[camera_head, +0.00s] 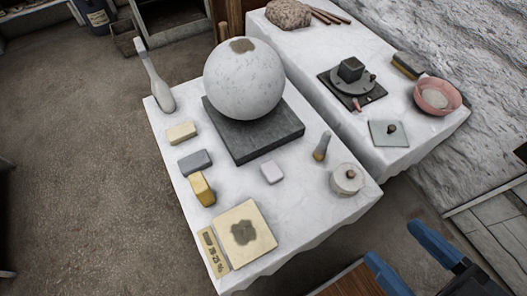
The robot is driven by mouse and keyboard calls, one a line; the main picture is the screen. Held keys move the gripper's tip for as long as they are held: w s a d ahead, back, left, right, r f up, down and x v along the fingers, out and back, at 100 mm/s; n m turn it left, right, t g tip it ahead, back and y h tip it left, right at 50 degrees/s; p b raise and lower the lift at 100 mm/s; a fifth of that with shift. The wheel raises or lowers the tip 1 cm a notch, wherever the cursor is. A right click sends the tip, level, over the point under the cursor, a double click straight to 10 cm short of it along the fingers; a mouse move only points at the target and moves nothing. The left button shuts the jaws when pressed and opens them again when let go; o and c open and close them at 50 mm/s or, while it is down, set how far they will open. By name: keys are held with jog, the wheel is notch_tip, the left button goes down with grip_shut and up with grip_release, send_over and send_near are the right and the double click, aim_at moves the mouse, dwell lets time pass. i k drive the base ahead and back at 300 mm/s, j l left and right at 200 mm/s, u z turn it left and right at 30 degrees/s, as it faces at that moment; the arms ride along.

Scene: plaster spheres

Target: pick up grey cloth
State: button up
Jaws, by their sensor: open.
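A small grey rectangular piece (195,162) lies flat on the left part of the near white-covered table (300,205). It looks like the folded grey cloth, but its texture is too small to be sure. It sits between a cream block (181,132) and a yellow block (200,189), apart from the cream one and close to the yellow one. My gripper (390,239) shows at the lower right with its two blue fingers spread and nothing between them. It is off the table's right corner, well away from the grey piece.
A large plaster sphere (243,85) stands on a dark slab (254,137). A white eraser-like block (271,172), a small tool (321,147), a lidded jar (346,179) and a beige board (262,236) with a grey patch are nearby. A second table (300,42) stands behind.

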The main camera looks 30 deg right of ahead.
aim_at(200, 160)
jog(key=k+j, duration=0.55)
jog(key=j, duration=0.25)
jog(key=z, duration=0.35)
jog(key=i+j+z, duration=0.15)
jog(key=j+z, duration=0.2)
jog(key=i+j+z, duration=0.1)
jog(key=j+z, duration=0.6)
jog(key=j, duration=0.2)
jog(key=j+z, duration=0.2)
jog(key=j, duration=1.35)
jog(key=j+z, duration=0.2)
jog(key=j, duration=1.35)
